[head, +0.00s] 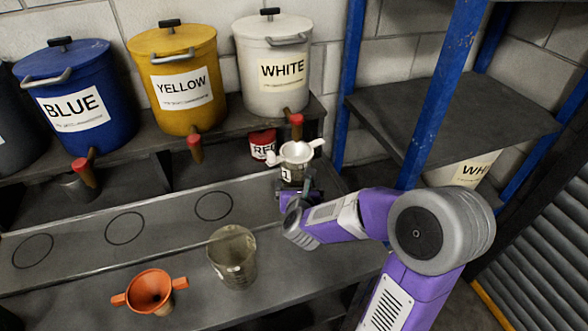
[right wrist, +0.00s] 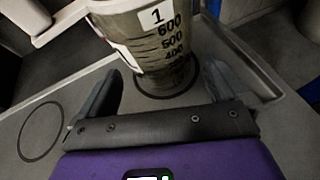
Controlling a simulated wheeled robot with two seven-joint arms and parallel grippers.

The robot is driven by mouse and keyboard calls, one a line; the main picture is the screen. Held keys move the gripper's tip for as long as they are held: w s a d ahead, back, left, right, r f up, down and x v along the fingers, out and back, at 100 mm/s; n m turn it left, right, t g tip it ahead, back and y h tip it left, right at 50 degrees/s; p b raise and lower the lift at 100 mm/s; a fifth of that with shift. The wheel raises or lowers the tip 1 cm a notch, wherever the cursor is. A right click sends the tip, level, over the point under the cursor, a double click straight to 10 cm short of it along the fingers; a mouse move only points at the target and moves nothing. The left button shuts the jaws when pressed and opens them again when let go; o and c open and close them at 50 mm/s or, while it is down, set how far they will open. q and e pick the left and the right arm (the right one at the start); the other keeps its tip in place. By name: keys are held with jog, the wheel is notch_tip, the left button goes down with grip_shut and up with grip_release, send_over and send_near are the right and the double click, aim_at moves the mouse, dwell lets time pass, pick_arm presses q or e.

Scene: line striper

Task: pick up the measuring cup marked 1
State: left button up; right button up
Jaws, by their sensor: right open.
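The measuring cup marked 1 (right wrist: 155,40) is translucent with dark graduations and a white label. In the head view this cup (head: 290,174) stands on the bench below the white drum's tap, with a white funnel (head: 297,152) over its top. In the right wrist view it stands inside a drawn ring, just ahead of and between the fingers. My right gripper (head: 296,189) is open at the near side of the cup. Its fingers (right wrist: 160,85) are spread to either side of the cup's lower part; contact is not visible. My left gripper is not in view.
A second clear measuring cup (head: 232,262) and an orange funnel (head: 150,291) are at the front of the bench. Blue (head: 78,95), yellow (head: 180,75) and white (head: 275,65) drums with red taps stand on the shelf behind. A blue rack post (head: 437,95) rises at right.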

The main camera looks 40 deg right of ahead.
jog(key=x, duration=0.4)
jog(key=shift+w+d+f, duration=0.1)
jog(key=shift+w, duration=0.2)
jog(key=shift+c, duration=0.2)
jog(key=c, duration=0.9)
jog(key=shift+c, duration=0.9)
jog(key=shift+w+r, duration=0.1)
jog(key=shift+r, duration=0.15)
